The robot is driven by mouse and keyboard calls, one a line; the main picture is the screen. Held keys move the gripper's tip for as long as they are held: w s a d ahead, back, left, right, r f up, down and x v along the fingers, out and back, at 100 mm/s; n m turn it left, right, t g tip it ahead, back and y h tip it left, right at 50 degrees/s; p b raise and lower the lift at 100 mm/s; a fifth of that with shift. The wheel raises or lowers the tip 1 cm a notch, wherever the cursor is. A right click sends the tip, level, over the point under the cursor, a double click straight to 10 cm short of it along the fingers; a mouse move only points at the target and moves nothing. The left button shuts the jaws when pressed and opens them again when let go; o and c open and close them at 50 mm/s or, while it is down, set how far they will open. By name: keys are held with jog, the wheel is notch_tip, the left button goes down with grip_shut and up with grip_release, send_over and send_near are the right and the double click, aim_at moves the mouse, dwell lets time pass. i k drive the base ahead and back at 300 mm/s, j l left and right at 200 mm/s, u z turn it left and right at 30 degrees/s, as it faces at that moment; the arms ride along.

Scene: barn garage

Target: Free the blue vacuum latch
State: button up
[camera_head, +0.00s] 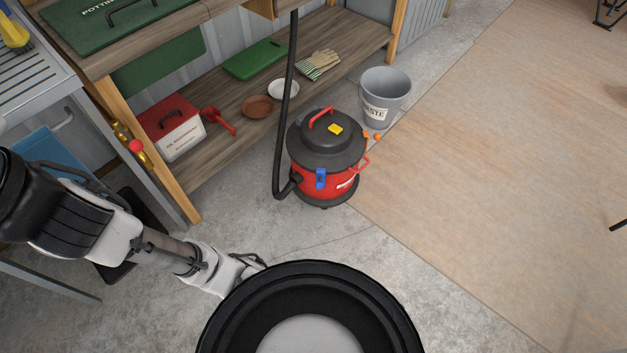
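The red and black vacuum (327,155) stands upright on the concrete floor, in front of the wooden bench's lower shelf. Its blue latch (320,178) is on the front of the body, just below the black lid, and looks to be against the side. A red handle and a yellow tag sit on the lid. A black hose (286,110) rises from the vacuum's left side. My gripper (256,262) is at the lower left of the vacuum, apart from it. Its fingers are small and dark, and their opening is unclear.
A grey waste bucket (398,91) stands behind and right of the vacuum, with small orange pieces near it. The shelf (235,148) holds a red and white box (172,128), a red scoop, dishes and gloves.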

aim_at(320, 174)
jog(key=i+j+z, duration=0.15)
jog(key=i, duration=0.15)
jog(key=i+j+z, duration=0.1)
jog(key=i, duration=0.4)
jog(key=l, duration=0.4)
jog(key=i+l, duration=0.15)
jog(key=l, duration=0.2)
jog(key=u, duration=0.05)
